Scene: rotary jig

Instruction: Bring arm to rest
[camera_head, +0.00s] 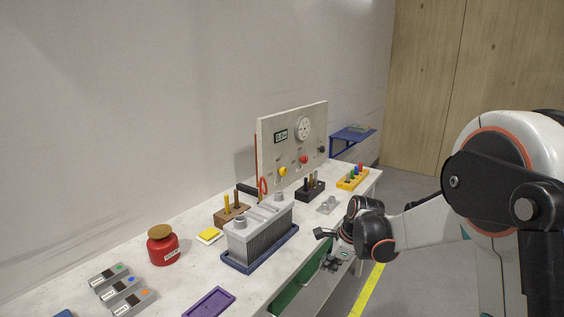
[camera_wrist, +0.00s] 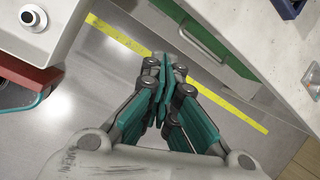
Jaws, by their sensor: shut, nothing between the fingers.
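My gripper (camera_wrist: 163,84) is shut and empty in the wrist view, its teal fingers pressed together. Below it lies the grey floor with a yellow stripe. Part of the fingers is small and hard to make out there.
On the bench stand a grey ribbed block (camera_head: 258,232) in a blue tray, a red jar (camera_head: 162,246), a purple tray (camera_head: 209,302) and an upright panel (camera_head: 293,146). A green drawer front (camera_wrist: 202,35) is under the bench. The floor at right is open.

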